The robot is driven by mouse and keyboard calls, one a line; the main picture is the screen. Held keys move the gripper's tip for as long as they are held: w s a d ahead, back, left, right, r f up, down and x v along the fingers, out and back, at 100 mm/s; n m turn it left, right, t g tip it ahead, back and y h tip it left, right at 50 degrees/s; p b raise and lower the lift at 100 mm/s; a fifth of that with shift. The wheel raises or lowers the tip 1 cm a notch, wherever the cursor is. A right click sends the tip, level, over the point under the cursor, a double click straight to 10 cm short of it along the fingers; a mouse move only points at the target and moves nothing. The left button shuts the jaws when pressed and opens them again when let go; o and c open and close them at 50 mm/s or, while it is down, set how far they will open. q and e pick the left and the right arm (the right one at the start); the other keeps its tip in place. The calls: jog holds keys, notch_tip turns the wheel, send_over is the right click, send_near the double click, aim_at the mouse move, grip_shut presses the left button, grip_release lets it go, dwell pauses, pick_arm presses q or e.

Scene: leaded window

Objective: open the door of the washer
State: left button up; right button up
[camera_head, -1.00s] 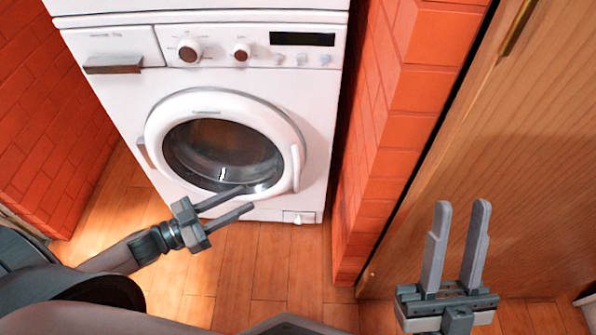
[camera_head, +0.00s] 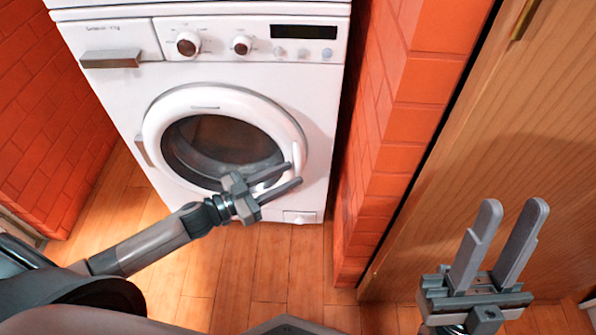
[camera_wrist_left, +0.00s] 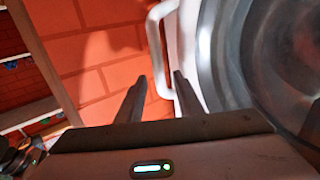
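The white washer (camera_head: 100,105) stands ahead, its round door (camera_head: 160,125) shut, with a dark glass window. The door's white handle (camera_head: 298,158) is on the right side of the door ring; it also shows in the left wrist view (camera_wrist_left: 156,45). My left gripper (camera_head: 295,174) is open at the lower right of the door, its fingertips by the handle's lower part. In the left wrist view the open fingers (camera_wrist_left: 161,82) point at the handle's lower end; contact cannot be told. My right gripper (camera_head: 515,207) is open and empty at the lower right, away from the washer.
An orange brick pillar (camera_head: 400,110) stands close to the washer's right side, with a wooden panel (camera_head: 530,130) beyond it. Another brick wall (camera_head: 50,120) is at the left. The wooden floor (camera_head: 270,265) before the washer is clear.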

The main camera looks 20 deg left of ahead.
aim_at(298, 171)
pick_arm(q)
jog(key=shift+x, duration=1.9)
grip_shut()
